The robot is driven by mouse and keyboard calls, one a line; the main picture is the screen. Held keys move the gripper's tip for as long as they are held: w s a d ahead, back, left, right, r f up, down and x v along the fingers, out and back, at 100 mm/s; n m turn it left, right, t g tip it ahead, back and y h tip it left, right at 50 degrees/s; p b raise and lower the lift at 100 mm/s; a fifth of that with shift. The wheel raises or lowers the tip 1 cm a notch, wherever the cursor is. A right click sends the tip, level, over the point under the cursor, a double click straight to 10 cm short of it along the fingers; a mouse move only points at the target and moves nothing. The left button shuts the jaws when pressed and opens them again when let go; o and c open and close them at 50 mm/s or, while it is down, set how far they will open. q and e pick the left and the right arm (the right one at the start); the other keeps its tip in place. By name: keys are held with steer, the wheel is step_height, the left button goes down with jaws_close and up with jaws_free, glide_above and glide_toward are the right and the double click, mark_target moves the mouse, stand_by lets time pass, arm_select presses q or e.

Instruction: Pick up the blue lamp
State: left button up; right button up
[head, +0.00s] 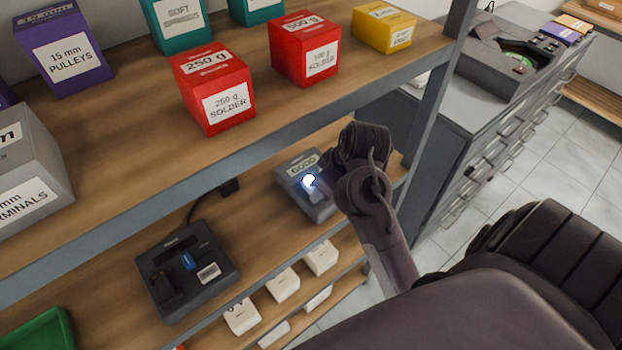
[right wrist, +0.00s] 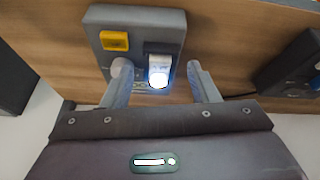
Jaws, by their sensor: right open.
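A small lamp with a bright bluish-white glow (head: 309,181) sits at a grey device (head: 297,160) on the middle shelf. In the right wrist view the lamp (right wrist: 159,66) is a pale block with a glowing end, in a dark slot beside a yellow square on the device (right wrist: 103,18). My right gripper (right wrist: 157,75) is open, with one finger on each side of the lamp and gaps between. In the head view my right arm's wrist hides most of the gripper. My left gripper is not in view.
A black device (head: 187,270) with a small blue part stands left on the same shelf. Red solder boxes (head: 215,92) stand on the upper shelf, whose grey front edge (head: 250,152) runs above. White boxes (head: 283,284) stand below. A grey upright (head: 437,100) is right of my arm.

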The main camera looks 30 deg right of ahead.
mark_target(309, 180)
steer(key=shift+w+a, duration=0.1)
steer(key=shift+w, duration=0.5)
steer(key=shift+w+r+p, duration=0.15)
steer(key=shift+w+p, duration=0.15)
steer(key=w, duration=0.1)
steer(key=w+p, duration=0.1)
steer(key=shift+w+a+r, duration=0.1)
steer(key=shift+w+a, duration=0.1)
steer(key=shift+w, duration=0.1)
steer(key=p+x, duration=0.1)
steer(key=x, duration=0.1)
steer(key=shift+w+f, duration=0.1)
steer(key=shift+f, duration=0.65)
steer(key=c, duration=1.1)
steer(key=shift+c, duration=0.3)
